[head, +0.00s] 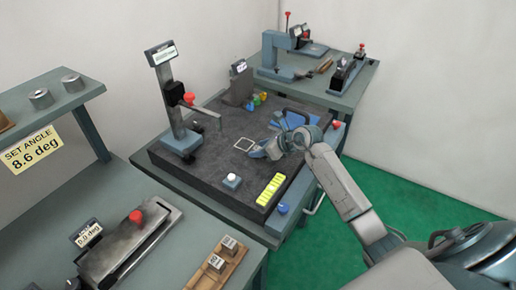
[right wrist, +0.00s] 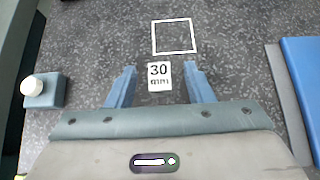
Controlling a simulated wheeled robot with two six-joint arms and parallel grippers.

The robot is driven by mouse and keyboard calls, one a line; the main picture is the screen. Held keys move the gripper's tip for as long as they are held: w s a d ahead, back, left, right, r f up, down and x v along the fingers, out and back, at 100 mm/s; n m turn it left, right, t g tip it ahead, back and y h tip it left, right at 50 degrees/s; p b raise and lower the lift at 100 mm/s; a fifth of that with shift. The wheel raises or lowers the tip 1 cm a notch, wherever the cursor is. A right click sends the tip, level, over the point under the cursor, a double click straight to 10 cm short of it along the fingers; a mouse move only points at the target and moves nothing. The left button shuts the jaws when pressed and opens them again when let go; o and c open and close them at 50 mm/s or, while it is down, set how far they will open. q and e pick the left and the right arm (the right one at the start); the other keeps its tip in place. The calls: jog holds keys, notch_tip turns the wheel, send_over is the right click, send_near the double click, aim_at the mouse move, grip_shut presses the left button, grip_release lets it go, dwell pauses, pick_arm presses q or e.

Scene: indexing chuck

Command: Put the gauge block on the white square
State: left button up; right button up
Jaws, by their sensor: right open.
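The gauge block (right wrist: 159,76) is a small pale block marked "30 mm", on the speckled dark plate in the right wrist view. The white square (right wrist: 193,36) is an outline just beyond the block, slightly right, with a narrow gap between them. It also shows in the head view (head: 236,145). My right gripper (right wrist: 160,72) is open, with one blue finger on each side of the block and visible gaps to both. In the head view my right gripper (head: 262,151) is low over the plate, right of the square, and the block cannot be made out. My left gripper is not in view.
On the dark plate (head: 205,178) stand a height gauge (head: 174,105) behind left, a white-knobbed block (head: 232,181) in front, a yellow strip (head: 270,189) front right and a blue piece (head: 296,118) behind the gripper. The plate around the white square is clear.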

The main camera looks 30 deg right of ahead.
jog(key=shift+x, duration=0.8)
jog(key=shift+r, duration=0.1)
grip_shut()
